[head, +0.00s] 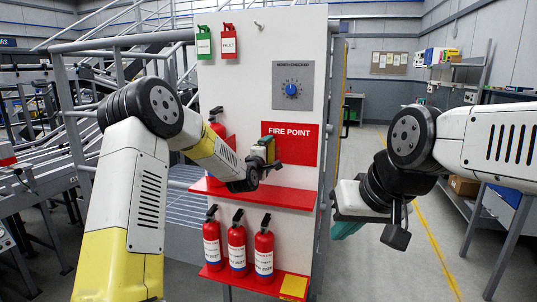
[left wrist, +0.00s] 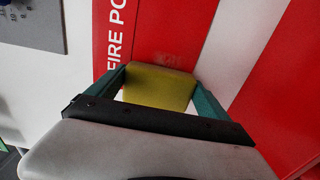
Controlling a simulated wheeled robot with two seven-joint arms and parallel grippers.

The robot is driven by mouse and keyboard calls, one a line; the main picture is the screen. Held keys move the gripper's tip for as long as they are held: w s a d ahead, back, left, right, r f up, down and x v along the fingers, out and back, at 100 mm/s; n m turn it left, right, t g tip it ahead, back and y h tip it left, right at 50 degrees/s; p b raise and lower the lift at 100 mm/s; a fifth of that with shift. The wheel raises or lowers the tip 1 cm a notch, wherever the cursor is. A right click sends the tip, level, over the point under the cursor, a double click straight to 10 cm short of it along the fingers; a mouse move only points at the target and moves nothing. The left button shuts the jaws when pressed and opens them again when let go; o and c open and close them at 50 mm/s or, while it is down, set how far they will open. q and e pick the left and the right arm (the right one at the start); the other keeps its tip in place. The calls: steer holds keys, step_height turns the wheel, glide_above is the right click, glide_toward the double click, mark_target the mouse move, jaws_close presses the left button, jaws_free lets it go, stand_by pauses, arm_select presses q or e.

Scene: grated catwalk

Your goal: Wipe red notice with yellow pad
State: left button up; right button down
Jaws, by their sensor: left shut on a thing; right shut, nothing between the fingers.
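The red notice (head: 305,151) reads FIRE POINT and is fixed on the white panel; it also shows in the left wrist view (left wrist: 138,30). A dark smudge (left wrist: 176,60) marks the notice just beyond the pad. My left gripper (head: 269,156) is at the notice's lower left part and is shut on the yellow pad (left wrist: 158,86). The pad lies between the two teal fingers, in front of the notice. I cannot tell whether it touches the surface. My right gripper (head: 347,229) is shut and empty, right of the panel.
A red upper shelf (head: 290,197) juts out below the notice, with an extinguisher (head: 217,122) at its left. Several extinguishers stand on the lower shelf (head: 225,278) beside a yellow square (head: 293,286). A blue dial (head: 291,89) and two tags hang above. The floor at right is open.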

mark_target(282, 151)
arm_select(q)
steer(key=shift+v, duration=2.7)
steer(key=shift+s, duration=0.1)
steer(key=v, duration=0.3)
steer(key=shift+d, duration=0.1)
steer(key=x, duration=0.7)
steer(key=shift+x, duration=1.05)
steer(key=shift+s+d, duration=0.25)
steer(key=shift+d, duration=0.4)
steer(key=shift+s+d, duration=0.2)
steer(key=shift+d, duration=0.4)
steer(key=shift+s+d, duration=0.25)
steer(key=shift+d, duration=0.4)
steer(key=shift+w, duration=0.1)
